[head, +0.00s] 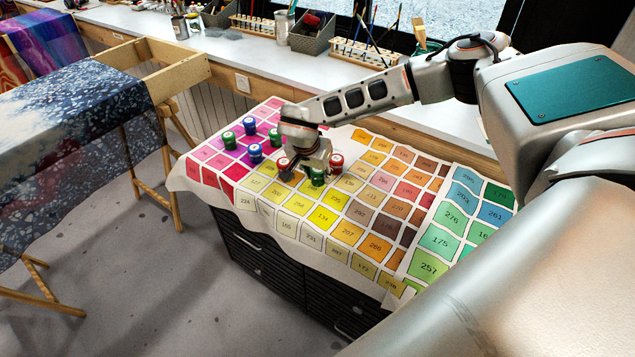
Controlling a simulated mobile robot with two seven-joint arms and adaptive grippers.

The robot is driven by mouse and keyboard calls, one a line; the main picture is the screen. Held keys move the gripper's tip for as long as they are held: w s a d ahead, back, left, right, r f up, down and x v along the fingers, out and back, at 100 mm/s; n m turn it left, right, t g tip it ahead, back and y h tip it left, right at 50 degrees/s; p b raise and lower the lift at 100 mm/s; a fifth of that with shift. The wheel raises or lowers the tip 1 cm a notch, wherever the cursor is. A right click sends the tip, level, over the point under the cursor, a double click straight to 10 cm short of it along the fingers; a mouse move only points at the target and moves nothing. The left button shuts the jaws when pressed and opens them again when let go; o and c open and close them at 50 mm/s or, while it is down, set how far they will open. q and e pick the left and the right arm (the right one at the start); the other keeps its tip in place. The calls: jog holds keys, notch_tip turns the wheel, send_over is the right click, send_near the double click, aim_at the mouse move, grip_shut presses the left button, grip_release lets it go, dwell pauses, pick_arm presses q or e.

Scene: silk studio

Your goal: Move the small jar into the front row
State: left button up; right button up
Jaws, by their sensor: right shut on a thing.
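Several small jars with coloured lids stand on the colour-chart cloth (345,233). On the left are a green-lidded jar (229,141), a blue one (249,126), a purple-blue one (255,154) and another green one (275,138). A red-lidded jar (282,163), a green jar (318,177) and another red-lidded jar (336,161) are close around my right gripper (305,170). That gripper points down at the chart, shut on a jar mostly hidden by its fingers. I cannot tell which jar is the small one. My left gripper is out of view.
The cloth covers a dark drawer cabinet (268,262); its front and right squares are clear. Behind runs a white windowsill (215,42) with brush racks (365,53) and tool bins (311,33). A wooden frame with dyed fabric (75,130) stands left.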

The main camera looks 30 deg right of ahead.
aim_at(317, 182)
jog(key=shift+f, duration=1.6)
jog(key=shift+f, duration=0.15)
jog(key=o, duration=1.1)
